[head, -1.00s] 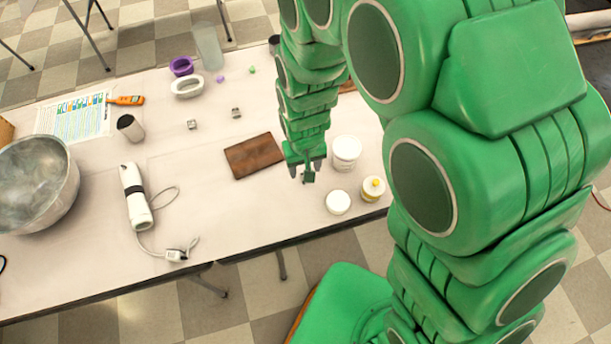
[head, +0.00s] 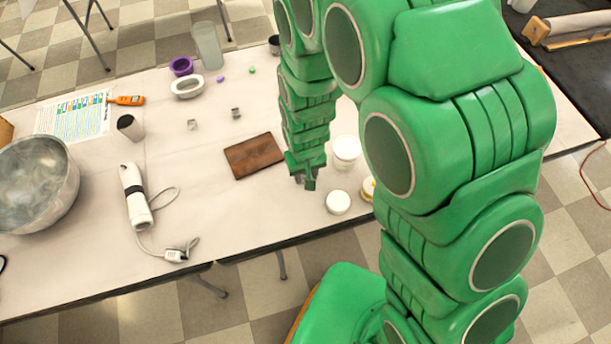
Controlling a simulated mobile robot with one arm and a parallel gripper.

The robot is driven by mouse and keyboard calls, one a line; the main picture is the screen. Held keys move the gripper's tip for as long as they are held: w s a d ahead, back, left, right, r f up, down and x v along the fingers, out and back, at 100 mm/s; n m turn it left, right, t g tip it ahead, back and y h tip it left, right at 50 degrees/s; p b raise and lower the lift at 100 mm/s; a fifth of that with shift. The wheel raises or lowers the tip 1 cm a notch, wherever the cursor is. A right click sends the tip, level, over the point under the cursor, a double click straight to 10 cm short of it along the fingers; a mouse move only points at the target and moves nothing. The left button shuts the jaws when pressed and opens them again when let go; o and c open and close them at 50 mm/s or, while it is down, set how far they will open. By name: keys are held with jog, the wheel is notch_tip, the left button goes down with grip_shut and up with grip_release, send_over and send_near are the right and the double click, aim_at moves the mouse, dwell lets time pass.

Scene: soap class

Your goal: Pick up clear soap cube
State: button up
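Two small greyish cube-shaped things stand on the table left of centre, one on the left (head: 193,125) and one on the right (head: 236,113). I cannot tell at this size whether either is the clear soap cube. My gripper (head: 305,183) hangs down over the table, right of the brown board and left of the white tubs. It is well to the right of and nearer than both cubes. Its fingertips are small and seen at an angle, so I cannot tell whether they are apart or hold anything.
Near my gripper are a brown board (head: 254,156), a white tub (head: 345,150) and a white lid (head: 338,202). A hand blender (head: 136,196) with a cord and a metal bowl (head: 38,182) are left. Purple (head: 220,79) and green (head: 252,70) bits lie behind.

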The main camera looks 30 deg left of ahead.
grip_shut()
